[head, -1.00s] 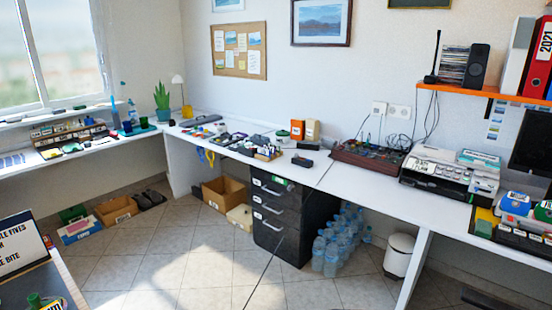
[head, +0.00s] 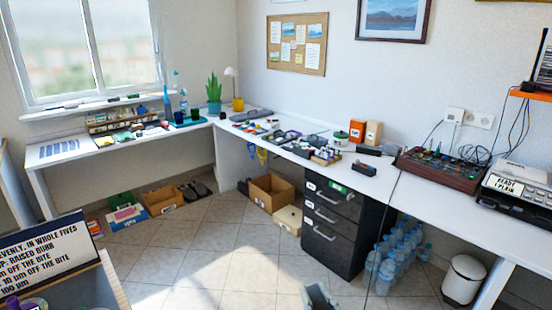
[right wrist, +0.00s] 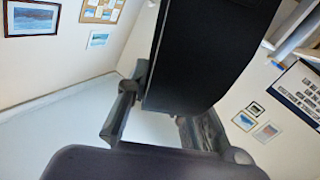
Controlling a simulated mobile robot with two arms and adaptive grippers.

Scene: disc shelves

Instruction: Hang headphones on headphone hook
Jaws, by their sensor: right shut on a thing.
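My right gripper (right wrist: 165,122) is shut on a large, smooth black thing (right wrist: 205,50) with a curved lower edge, which fills the upper middle of the right wrist view. It looks like part of the headphones, but it is too close to show their whole shape. In the head view only a small grey piece of my right gripper (head: 320,297) shows at the bottom edge, and the headphones cannot be made out there. My left gripper is not in view. I cannot pick out a headphone hook in either view.
A long white desk (head: 440,203) runs along the wall, with a mixer (head: 437,172) and small items on it. Under it stand a black drawer unit (head: 334,228), bottles (head: 385,268) and a white bin (head: 463,280). A sign (head: 45,262) stands at lower left.

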